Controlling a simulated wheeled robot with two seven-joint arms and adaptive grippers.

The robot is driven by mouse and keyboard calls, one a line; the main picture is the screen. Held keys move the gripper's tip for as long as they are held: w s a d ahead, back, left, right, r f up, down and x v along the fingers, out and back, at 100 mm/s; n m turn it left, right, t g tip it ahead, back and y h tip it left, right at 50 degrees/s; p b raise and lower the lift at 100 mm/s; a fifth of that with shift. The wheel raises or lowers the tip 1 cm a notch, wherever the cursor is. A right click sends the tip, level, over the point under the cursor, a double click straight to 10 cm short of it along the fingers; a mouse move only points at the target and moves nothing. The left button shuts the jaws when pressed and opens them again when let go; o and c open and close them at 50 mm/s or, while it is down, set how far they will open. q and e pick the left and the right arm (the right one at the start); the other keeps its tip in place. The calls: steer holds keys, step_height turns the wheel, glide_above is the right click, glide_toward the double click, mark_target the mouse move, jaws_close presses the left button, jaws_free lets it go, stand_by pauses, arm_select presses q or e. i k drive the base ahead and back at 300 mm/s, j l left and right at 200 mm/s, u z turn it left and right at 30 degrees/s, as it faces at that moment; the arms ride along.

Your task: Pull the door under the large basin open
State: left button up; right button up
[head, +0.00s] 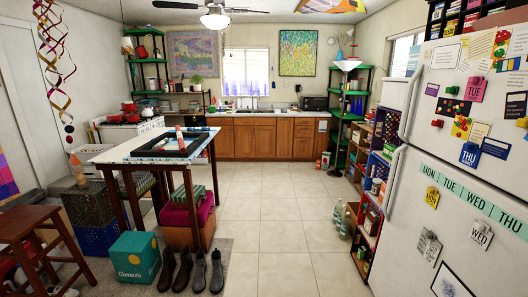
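The sink area with its faucet (254,104) is far off, under the window at the back wall. The basin itself is too small and low-angled to make out. Brown wooden cabinet doors run below the white counter; one door (243,139) and another door (265,139) are under the sink area, and both look shut. Their handles are too small to tell. Neither of my grippers is in the head view.
A tiled floor (270,208) runs clear down the middle to the cabinets. A tall table (105,158), boots (186,268) and a teal box (137,259) stand at left. A white fridge (455,170), a red shelf (366,240) and bottles (346,221) are at right.

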mark_target(265, 136)
steer(key=i+z, duration=0.2)
steer(key=i, duration=5.9)
steer(key=l, duration=0.1)
